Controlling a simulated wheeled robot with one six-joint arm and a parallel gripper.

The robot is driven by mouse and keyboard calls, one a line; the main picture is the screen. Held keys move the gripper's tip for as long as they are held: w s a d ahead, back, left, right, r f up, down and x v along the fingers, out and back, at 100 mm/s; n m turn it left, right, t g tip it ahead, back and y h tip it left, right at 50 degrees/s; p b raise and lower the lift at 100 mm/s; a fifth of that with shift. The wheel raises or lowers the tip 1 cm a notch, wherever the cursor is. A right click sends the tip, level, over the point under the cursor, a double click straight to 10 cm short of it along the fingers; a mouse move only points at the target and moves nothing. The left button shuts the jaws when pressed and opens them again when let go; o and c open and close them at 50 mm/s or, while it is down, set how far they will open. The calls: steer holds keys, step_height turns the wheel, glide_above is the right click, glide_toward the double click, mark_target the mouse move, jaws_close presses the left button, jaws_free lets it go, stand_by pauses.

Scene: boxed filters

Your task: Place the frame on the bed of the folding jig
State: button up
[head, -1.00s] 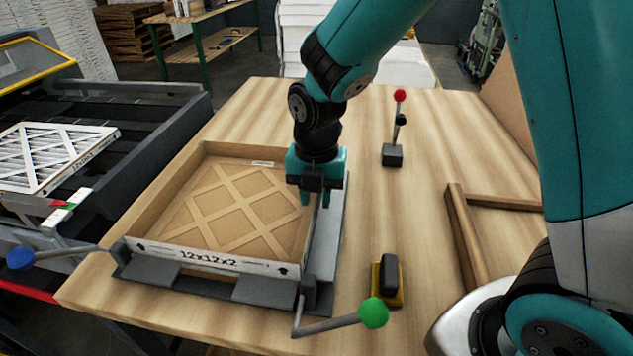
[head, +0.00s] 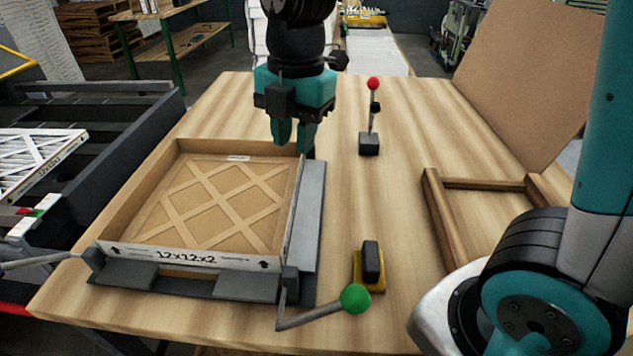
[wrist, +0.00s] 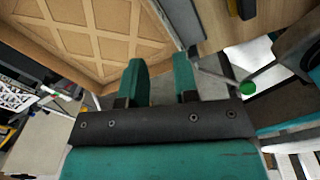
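The frame (head: 207,254), a square cardboard tray with a lattice and a white front wall printed 12x12x2, lies on the folding jig (head: 310,215). The jig shows as a grey strip along the frame's right side and grey flaps in front; its bed under the frame is hidden. My gripper (head: 292,143) hangs above the frame's far right corner, apart from it as far as I can tell. In the wrist view my gripper's (wrist: 161,78) two fingers are apart with nothing between them. The frame's lattice (wrist: 97,41) shows beyond them.
A green-knobbed lever (head: 354,298) sticks out at the jig's front right. A yellow-black block (head: 370,265) and a red-topped lever (head: 370,125) stand on the wooden table (head: 345,190). A brown wooden corner frame (head: 445,217) lies at right. A conveyor (head: 110,130) is at left.

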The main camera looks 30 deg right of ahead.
steer(key=s+a+m+y, duration=0.3)
steer(key=s+m, duration=1.2)
steer(key=m, duration=0.3)
steer(key=shift+a, duration=0.4)
